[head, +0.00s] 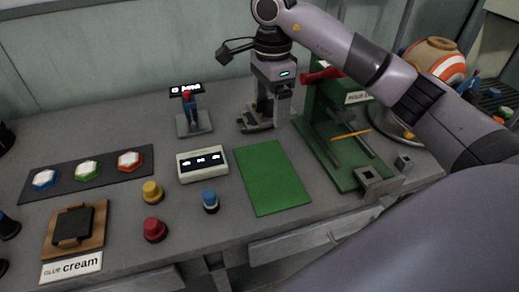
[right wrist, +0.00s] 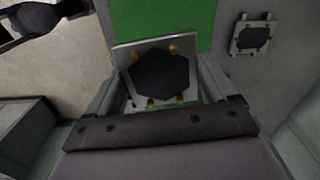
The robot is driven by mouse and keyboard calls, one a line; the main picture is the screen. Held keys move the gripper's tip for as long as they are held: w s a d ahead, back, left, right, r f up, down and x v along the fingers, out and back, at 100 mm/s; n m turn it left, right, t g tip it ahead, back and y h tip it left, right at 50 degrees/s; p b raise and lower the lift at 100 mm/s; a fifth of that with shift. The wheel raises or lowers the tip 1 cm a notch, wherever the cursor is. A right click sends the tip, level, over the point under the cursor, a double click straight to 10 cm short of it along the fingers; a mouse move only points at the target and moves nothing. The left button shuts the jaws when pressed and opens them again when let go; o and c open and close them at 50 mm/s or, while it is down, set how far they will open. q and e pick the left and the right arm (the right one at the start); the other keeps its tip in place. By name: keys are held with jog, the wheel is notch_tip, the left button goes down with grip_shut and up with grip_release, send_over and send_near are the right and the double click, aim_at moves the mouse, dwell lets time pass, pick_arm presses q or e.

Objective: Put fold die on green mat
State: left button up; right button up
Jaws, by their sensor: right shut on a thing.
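The green mat (head: 272,178) lies flat and bare on the bench in the head view. My right gripper (head: 259,121) points down just behind the mat's far edge. In the right wrist view it is shut on a pale square die plate (right wrist: 133,62) with a dark hexagon and yellow pins; the plate is tilted between the fingers. No label on it shows, so I cannot tell from it which die it is. A green surface (right wrist: 165,18) shows beyond the plate. My left gripper is not in view.
A green press with a red handle (head: 320,75) stands right of the mat. A grey block (head: 376,181) sits at its front. A white display box (head: 203,163) and a blue button (head: 210,200) stand left of the mat. Another square plate (right wrist: 252,36) lies right in the wrist view.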

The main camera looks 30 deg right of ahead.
jog(key=shift+w+d+r+m, duration=0.2)
jog(key=shift+w+r+m, duration=0.1)
jog(key=shift+r+m, duration=0.2)
jog(key=shift+w+f, duration=0.1)
jog(key=shift+f, duration=0.1)
notch_tip(320, 180, down, 10)
jog(key=b, duration=0.2)
send_over(268, 172)
notch_tip(268, 172, down, 5)
jog(key=shift+r, duration=0.15)
notch_tip(268, 172, down, 5)
jog(key=shift+r, duration=0.1)
